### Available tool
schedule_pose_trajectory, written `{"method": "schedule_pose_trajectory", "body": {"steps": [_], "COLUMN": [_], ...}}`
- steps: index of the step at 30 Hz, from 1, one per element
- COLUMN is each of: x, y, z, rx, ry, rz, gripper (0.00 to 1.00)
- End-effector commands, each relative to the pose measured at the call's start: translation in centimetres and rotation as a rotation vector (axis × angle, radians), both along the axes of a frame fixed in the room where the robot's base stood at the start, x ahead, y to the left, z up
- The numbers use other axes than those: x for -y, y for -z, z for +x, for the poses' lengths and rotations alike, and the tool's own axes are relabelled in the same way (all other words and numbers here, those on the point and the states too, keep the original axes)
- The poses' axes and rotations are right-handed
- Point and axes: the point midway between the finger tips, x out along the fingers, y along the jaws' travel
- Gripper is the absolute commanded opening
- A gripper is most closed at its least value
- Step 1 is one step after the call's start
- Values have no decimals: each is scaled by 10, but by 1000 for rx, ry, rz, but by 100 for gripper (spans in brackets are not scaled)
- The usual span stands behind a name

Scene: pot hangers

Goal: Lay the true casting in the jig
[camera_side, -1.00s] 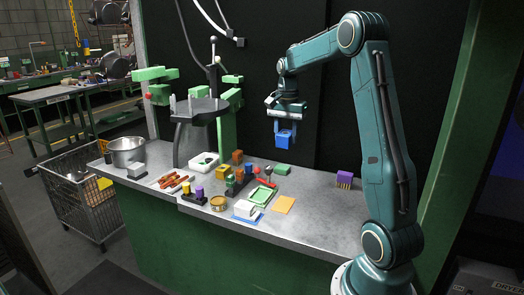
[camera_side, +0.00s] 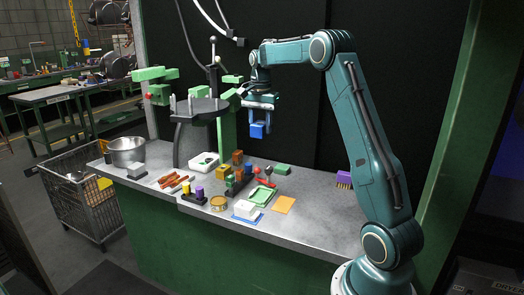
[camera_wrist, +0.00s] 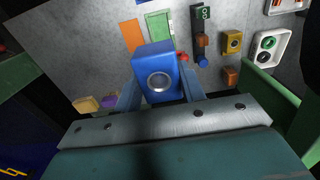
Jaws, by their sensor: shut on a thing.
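My gripper (camera_side: 260,115) is shut on a blue block (camera_side: 258,131) and holds it in the air above the back of the bench. In the wrist view the blue block (camera_wrist: 153,62) sits between the fingers, with a round silvery recess on its near face. A white tray (camera_side: 195,165) stands on the bench left of the block; the wrist view shows two round features in it, one green. A green frame-like tray (camera_side: 262,196) lies nearer the front. I cannot tell which thing is the jig or whether the blue block is the casting.
A dark stand with a green column (camera_side: 226,140) rises left of my gripper.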

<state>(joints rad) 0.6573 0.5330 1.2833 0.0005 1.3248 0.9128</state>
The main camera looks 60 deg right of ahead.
Motion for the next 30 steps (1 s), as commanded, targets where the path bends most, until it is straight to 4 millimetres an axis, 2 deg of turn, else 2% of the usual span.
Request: {"method": "schedule_pose_trajectory", "body": {"steps": [8, 14, 24, 30], "x": [-1, -1, -1, 0], "y": [29, 59, 141, 169], "z": [2, 1, 1, 2], "rx": [-1, -2, -3, -1], "ry": [0, 0, -1, 0], "rz": [1, 2, 3, 0], "gripper": [10, 10, 10, 10]}}
